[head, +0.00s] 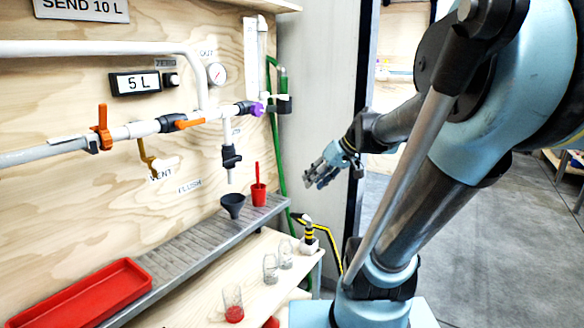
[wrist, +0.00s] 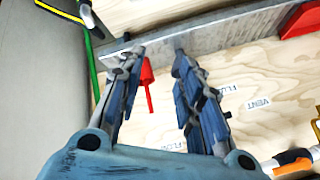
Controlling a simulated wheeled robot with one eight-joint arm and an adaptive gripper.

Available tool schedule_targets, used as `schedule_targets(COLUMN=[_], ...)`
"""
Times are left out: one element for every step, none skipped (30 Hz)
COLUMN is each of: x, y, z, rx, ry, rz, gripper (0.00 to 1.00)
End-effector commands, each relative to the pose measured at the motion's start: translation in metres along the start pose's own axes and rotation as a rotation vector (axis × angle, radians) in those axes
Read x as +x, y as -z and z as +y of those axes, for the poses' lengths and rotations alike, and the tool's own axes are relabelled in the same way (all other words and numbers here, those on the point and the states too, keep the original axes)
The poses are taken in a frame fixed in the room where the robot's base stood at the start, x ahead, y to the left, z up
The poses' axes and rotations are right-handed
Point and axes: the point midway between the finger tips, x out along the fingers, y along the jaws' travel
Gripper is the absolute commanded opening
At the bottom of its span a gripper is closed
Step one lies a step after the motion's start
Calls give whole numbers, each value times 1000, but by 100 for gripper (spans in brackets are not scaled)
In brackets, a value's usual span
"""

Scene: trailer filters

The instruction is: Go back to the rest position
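My gripper (head: 322,174) hangs in the air at the right of the wooden panel, in front of the grey wall strip, above and right of the red cup (head: 258,193). In the wrist view my gripper (wrist: 158,58) has its two fingers apart, with nothing held between them. The red cup (wrist: 146,74) shows in the gap between the fingers, farther off and apart from them. The wrist picture shows the scene upside down. My arm fills the right of the head view.
A metal ledge (head: 190,262) bears a red tray (head: 82,294), a black funnel (head: 233,205) and the cup. Several glasses (head: 233,303) stand on the wooden shelf below. Pipes with orange handles (head: 187,124) cross the panel. Open floor (head: 480,240) lies at the right.

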Motion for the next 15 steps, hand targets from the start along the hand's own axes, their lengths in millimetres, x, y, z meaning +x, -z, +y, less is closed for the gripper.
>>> schedule_targets(x=[2, 3, 4, 4, 5, 5, 5, 5, 4, 3, 3, 2, 1, 0, -1], y=[-23, -36, -53, -65, -78, -94, -106, -118, -134, -144, -154, -167, -175, -183, -192], z=[1, 3, 5, 8, 10, 14, 17, 20, 25, 28, 31, 36, 39, 42, 46], rx=[30, 51, 80, 101, 122, 150, 171, 192, 219, 238, 256, 280, 296, 310, 327], ry=[-35, -59, -92, -117, -144, -181, -209, -238, -278, -307, -335, -371, -397, -421, -449], rz=[-40, -62, -91, -111, -131, -156, -173, -189, -210, -223, -234, -247, -255, -262, -269], gripper=[33, 33, 33, 33, 33, 33, 33, 33, 33, 33, 33, 33, 33, 33, 33])
